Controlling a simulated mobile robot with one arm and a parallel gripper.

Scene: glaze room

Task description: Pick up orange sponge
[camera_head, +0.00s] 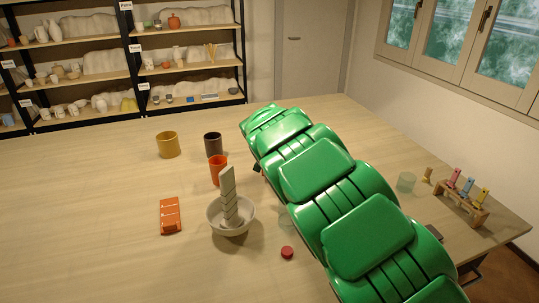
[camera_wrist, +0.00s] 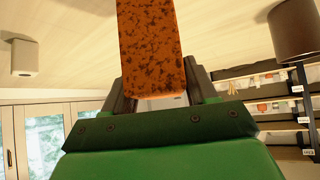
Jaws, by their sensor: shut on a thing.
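The orange sponge (camera_wrist: 150,45) is a long orange block with dark speckles in the wrist view. My gripper (camera_wrist: 157,88) is shut on it, with one dark finger on each side, and the sponge sticks out past the fingers. In the head view my green arm reaches over the table and hides the gripper and most or all of the sponge. I cannot tell from these views whether the sponge touches the table.
The wooden table (camera_head: 90,210) carries a white bowl (camera_head: 231,229) with a grey upright piece, an orange ribbed object (camera_head: 170,216), a mustard cup (camera_head: 167,145), a dark cup (camera_head: 213,144), an orange cup (camera_head: 217,170), a red disc (camera_head: 287,252) and a wooden rack (camera_head: 460,205). The left side is clear.

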